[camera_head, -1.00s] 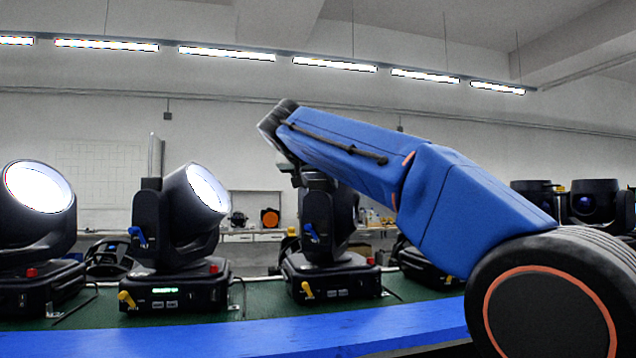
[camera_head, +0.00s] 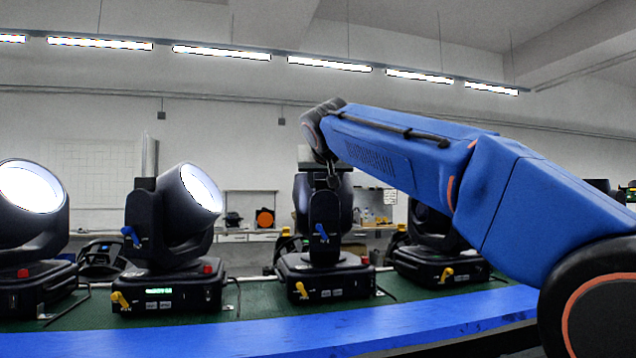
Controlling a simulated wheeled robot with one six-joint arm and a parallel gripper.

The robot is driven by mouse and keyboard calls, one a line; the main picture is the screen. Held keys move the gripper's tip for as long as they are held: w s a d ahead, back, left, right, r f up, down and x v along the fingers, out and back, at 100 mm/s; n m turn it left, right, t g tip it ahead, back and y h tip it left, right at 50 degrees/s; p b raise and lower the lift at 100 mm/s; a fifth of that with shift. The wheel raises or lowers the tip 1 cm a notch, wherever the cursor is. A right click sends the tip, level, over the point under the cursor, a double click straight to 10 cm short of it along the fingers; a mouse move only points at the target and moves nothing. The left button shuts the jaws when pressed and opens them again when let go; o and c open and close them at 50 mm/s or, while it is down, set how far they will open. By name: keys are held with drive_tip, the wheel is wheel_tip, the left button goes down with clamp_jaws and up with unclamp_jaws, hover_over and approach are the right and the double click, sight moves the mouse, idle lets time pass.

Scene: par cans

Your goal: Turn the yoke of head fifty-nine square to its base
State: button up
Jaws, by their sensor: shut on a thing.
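A black moving head stands on its base (camera_head: 325,280) in the middle of the row; no number on it is readable. Its yoke (camera_head: 323,222), with a blue lever (camera_head: 321,233), stands upright and now shows a broad side arm facing me, looking about in line with the base's front. The lamp housing (camera_head: 345,200) is behind that arm. My gripper (camera_head: 331,180) reaches down from the end of my blue arm to the top of the yoke and is shut on it. Its fingertips are small and dark, so the exact contact is hard to see.
A lit head (camera_head: 172,215) with a green display stands to the left, and another lit head (camera_head: 30,205) at the far left edge. A head (camera_head: 440,262) stands to the right, partly behind my arm. A blue table edge (camera_head: 250,335) runs along the front.

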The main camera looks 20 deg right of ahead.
drive_tip(key=shift+s+d+n+y, duration=0.15)
drive_tip(key=shift+d+n+y, duration=0.55)
drive_tip(key=shift+d+y, duration=0.15)
drive_tip(key=shift+s+d+n+y, duration=0.1)
drive_tip(key=shift+d+n+y, duration=0.6)
drive_tip(key=shift+y, duration=0.15)
drive_tip(key=o, duration=1.5)
drive_tip(key=v, duration=1.7)
drive_tip(key=shift+s+d+f, duration=0.1)
drive_tip(key=shift+s+d, duration=0.05)
drive_tip(key=shift+s, duration=0.1)
